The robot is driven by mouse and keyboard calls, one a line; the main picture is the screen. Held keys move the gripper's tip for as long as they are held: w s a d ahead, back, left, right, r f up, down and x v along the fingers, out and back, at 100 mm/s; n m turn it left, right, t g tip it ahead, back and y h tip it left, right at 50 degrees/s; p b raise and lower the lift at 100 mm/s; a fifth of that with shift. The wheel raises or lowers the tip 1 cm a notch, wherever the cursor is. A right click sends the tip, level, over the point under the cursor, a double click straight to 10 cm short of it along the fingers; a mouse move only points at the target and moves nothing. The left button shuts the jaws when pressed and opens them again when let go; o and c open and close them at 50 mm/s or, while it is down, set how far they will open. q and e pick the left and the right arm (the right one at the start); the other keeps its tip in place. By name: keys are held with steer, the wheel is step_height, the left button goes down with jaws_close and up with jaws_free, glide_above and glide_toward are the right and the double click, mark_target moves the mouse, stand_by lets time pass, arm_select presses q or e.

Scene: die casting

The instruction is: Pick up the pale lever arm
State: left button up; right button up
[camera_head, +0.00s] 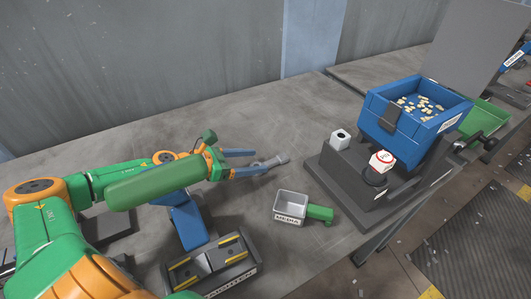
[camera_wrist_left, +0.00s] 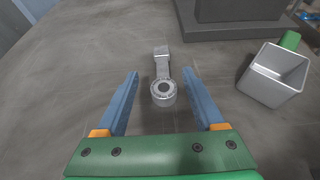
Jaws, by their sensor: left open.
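The pale lever arm (camera_head: 279,160) lies flat on the grey workbench, left of the dark machine base. In the left wrist view the lever arm (camera_wrist_left: 163,82) has a round hub with a dark hole at the near end and a narrower bar reaching away. My left gripper (camera_head: 257,163) is open, its two blue fingers pointing right. In the wrist view the left gripper (camera_wrist_left: 160,73) has a finger on each side of the lever arm, with a gap on both sides. My right gripper is out of sight.
A grey media scoop (camera_head: 290,205) with a green handle sits nearer, right of the gripper. The blue tub (camera_head: 375,130) of pale pieces stands on the dark machine at right. A black and yellow fixture (camera_head: 245,270) is at the near edge. Bare bench lies behind the gripper.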

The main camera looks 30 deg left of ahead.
mark_target(278, 158)
arm_select(q)
steer(key=shift+w+d+r, duration=0.1)
steer(key=shift+d+r, duration=0.25)
steer(key=shift+d, duration=0.05)
steer(key=shift+d+p, duration=0.35)
steer(key=shift+w+d, duration=0.2)
steer(key=shift+w, duration=0.05)
steer(key=w+f, duration=0.1)
steer(key=w+d+p, duration=0.1)
steer(key=w, duration=0.1)
steer(key=w+f, duration=0.1)
steer(key=shift+w+d+f+p, duration=0.15)
steer(key=shift+d+f+p, duration=0.05)
steer(key=shift+f+p, duration=0.15)
steer(key=shift+w+d+f, duration=0.1)
jaws_close()
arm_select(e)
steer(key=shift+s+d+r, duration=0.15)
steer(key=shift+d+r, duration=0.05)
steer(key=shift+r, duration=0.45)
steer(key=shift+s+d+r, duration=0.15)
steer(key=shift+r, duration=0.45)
